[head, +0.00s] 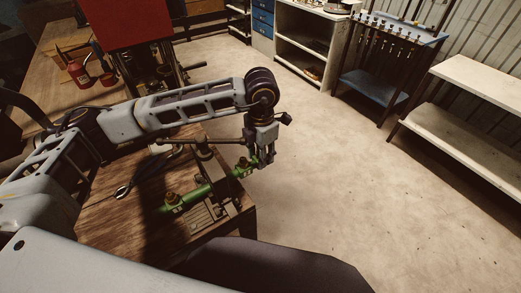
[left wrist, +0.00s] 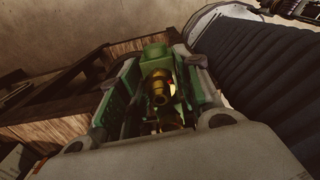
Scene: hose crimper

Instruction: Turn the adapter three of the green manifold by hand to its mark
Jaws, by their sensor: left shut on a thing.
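The green manifold (head: 200,190) lies along the right end of the wooden bench, in a fixture with a dark clamp bar across it. Brass adapters stick up from it; one adapter (head: 173,198) shows at its near left end. My left gripper (head: 264,164) points down at the manifold's far right end and is shut there. In the left wrist view a brass adapter (left wrist: 160,88) stands between the two fingers, with a green part of the manifold (left wrist: 155,54) behind it. The fingers hide much of this adapter, and I cannot make out a mark. My right gripper is not in view.
The wooden bench (head: 110,222) carries dark pliers-like tools (head: 140,177) left of the manifold. A red machine (head: 122,22) stands behind my left arm. A blue rack (head: 385,60) and pale shelves (head: 470,100) stand across the clear floor.

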